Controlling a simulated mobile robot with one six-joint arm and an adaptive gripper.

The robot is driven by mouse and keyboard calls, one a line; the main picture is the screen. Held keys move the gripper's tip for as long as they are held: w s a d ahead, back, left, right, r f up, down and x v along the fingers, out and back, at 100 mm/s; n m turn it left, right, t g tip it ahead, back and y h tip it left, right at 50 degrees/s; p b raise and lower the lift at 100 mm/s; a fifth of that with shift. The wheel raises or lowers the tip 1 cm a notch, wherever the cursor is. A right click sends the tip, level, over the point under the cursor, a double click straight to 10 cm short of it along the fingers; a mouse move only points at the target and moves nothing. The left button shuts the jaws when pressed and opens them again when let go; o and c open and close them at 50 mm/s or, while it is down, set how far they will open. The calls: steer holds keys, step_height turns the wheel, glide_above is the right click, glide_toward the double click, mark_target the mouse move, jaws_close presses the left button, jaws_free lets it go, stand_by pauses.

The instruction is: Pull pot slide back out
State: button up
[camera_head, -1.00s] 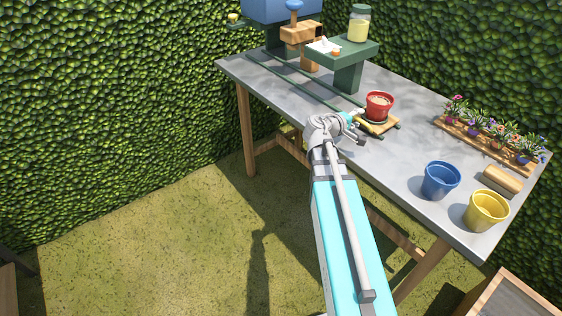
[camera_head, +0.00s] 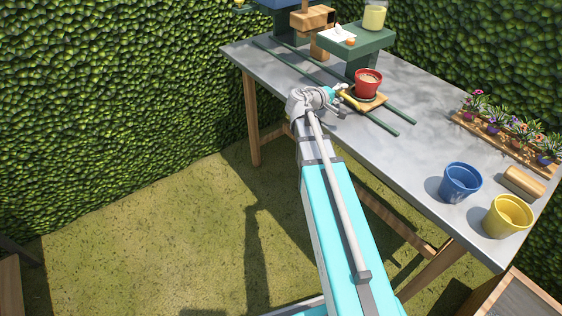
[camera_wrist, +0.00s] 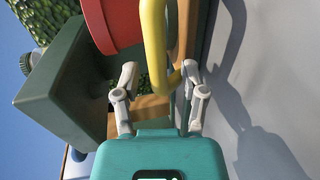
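The pot slide is a small wooden board (camera_head: 372,103) on green rails, carrying a red pot (camera_head: 368,84) with pale contents. A curved yellow handle (camera_head: 351,101) sticks out of the board toward my arm. In the wrist view the yellow handle (camera_wrist: 154,40) hangs between the two grey fingers of my gripper (camera_wrist: 160,72), which stand apart. The red pot (camera_wrist: 112,22) shows above the left finger. In the head view my gripper (camera_head: 339,96) is at the handle; I cannot tell whether a finger touches it.
The green rails (camera_head: 390,128) run bare past the slide to their near ends. A green stand (camera_head: 362,50) with a jar (camera_head: 375,17) rises just behind the pot. A blue pot (camera_head: 461,183), a yellow pot (camera_head: 508,216) and a flower tray (camera_head: 500,141) are at the right.

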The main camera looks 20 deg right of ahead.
steer(key=w+a, duration=0.1)
steer(key=w, duration=0.2)
steer(key=w+a, duration=0.1)
steer(key=w, duration=0.3)
steer(key=w+a, duration=0.1)
steer(key=w, duration=0.2)
steer(key=shift+w+a, duration=0.35)
steer(key=shift+a, duration=0.05)
steer(key=p+v, duration=0.3)
steer(key=v, duration=1.1)
steer(key=s+a+f+m+g+y, duration=0.1)
steer(key=s+a+f+g+y, duration=0.1)
steer(key=s+f+y, duration=0.4)
steer(key=s+a+f+m+g+y, duration=0.2)
steer(key=s+a+f+y, duration=0.3)
steer(key=s+f, duration=0.4)
steer(key=shift+s+a+m+g+y, duration=0.45)
steer(key=shift+s+y, duration=0.45)
steer(key=shift+s, duration=1.65)
steer(key=shift+d, duration=0.15)
